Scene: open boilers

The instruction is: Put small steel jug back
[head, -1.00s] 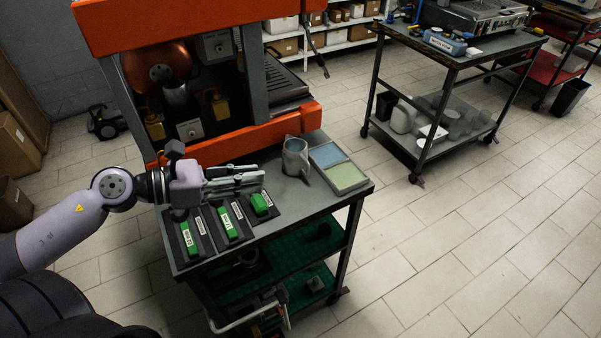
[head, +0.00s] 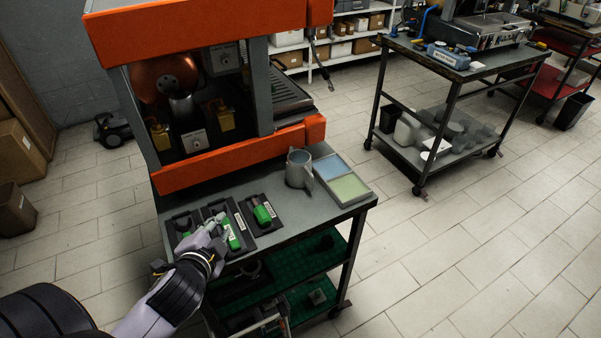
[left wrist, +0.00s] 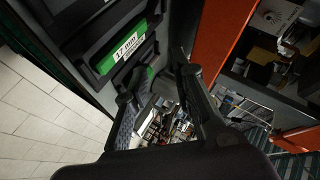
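The small steel jug (head: 299,168) stands upright on the cart top, right of the dark holders and beside the blue and green pads. My left gripper (head: 217,222) is over the dark holders with green blocks, left of the jug and apart from it. In the left wrist view its two fingers (left wrist: 162,105) are spread with a gap and nothing clearly held between them. I cannot make out the jug for sure in that view. My right gripper is not in view.
The orange-framed machine (head: 210,167) rises behind the cart top (head: 325,210). Dark holders with green blocks (head: 263,214) line its front left; a tray with blue and green pads (head: 349,188) is at the right. Another cart (head: 405,47) stands back right, with open floor between.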

